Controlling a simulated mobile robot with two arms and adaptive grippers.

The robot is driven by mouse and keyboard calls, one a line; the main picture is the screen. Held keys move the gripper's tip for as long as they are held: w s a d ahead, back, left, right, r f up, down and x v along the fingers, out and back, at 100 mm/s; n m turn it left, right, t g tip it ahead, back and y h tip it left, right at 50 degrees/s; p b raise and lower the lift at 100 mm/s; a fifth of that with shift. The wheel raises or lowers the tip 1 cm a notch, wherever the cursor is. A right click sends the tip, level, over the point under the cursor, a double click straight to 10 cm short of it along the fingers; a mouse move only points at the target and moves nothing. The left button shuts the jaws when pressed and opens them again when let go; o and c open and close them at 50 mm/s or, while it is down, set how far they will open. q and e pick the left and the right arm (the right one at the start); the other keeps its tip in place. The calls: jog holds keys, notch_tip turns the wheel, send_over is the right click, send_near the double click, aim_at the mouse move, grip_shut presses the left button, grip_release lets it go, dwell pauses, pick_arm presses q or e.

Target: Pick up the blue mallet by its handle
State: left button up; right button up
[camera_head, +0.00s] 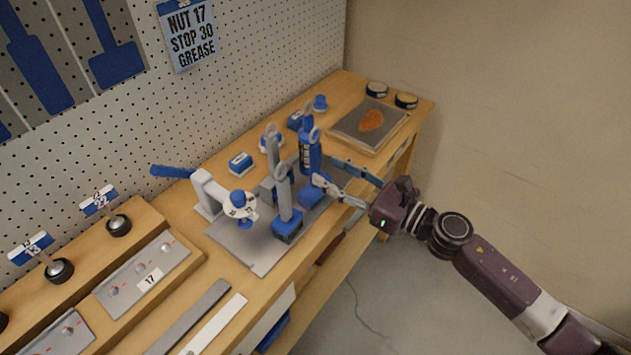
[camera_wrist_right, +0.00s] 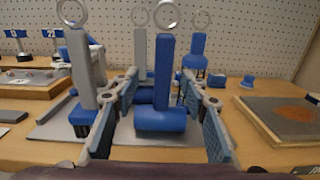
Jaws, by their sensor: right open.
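The blue mallet (camera_wrist_right: 161,118) stands upright with its head down, its blue handle (camera_wrist_right: 163,65) pointing up to a grey ring, in the right wrist view. In the head view its blue handle (camera_head: 311,150) rises at the right end of the group of tools. My right gripper (camera_head: 327,173) is open, low beside the mallet. In the right wrist view the two fingers of this gripper (camera_wrist_right: 160,84) lie either side of the lower handle, just above the head; I see no contact. My left gripper is not in view.
A grey-handled tool with a blue base (camera_head: 287,228) stands close left of the mallet on a grey plate (camera_head: 248,252). Another blue tool (camera_wrist_right: 196,52) stands behind. A tray (camera_head: 391,124) with an orange-brown patch lies right. The pegboard wall (camera_head: 250,60) is behind the bench.

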aim_at(319, 160)
jog(key=w+a+p, duration=0.1)
jog(key=w+a+r+p, duration=0.1)
jog(key=w+a, duration=0.1)
jog(key=shift+w+a, duration=0.15)
jog(key=shift+a, duration=0.1)
jog(key=shift+w+a, duration=0.25)
jog(key=shift+a, duration=0.1)
grip_shut()
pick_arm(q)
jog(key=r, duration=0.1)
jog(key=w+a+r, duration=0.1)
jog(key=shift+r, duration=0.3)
